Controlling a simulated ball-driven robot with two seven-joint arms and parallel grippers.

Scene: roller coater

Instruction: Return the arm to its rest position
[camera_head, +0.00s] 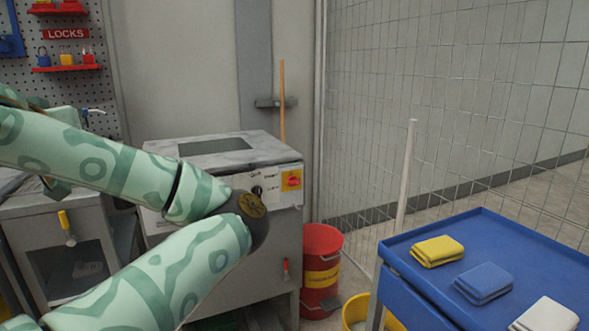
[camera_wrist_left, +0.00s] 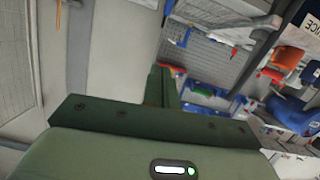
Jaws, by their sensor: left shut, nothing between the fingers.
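My left arm (camera_head: 100,165) comes in from the left in the head view, patterned in pale and darker green. It is bent, with its dark elbow joint (camera_head: 250,212) in front of the grey machine. Its gripper lies outside the head view. In the left wrist view my left gripper (camera_wrist_left: 162,82) is dark green, with its fingers shut and nothing between them. It points toward a wall and a pegboard (camera_wrist_left: 215,60) and touches nothing visible. My right gripper is in neither view.
The grey machine (camera_head: 275,150) stands close behind my elbow. A red bin (camera_head: 321,262) and a yellow bucket (camera_head: 356,312) stand to its right. A blue cart (camera_head: 520,250) carries yellow, blue and white folded cloths. A wire mesh fence (camera_head: 460,90) closes the right side.

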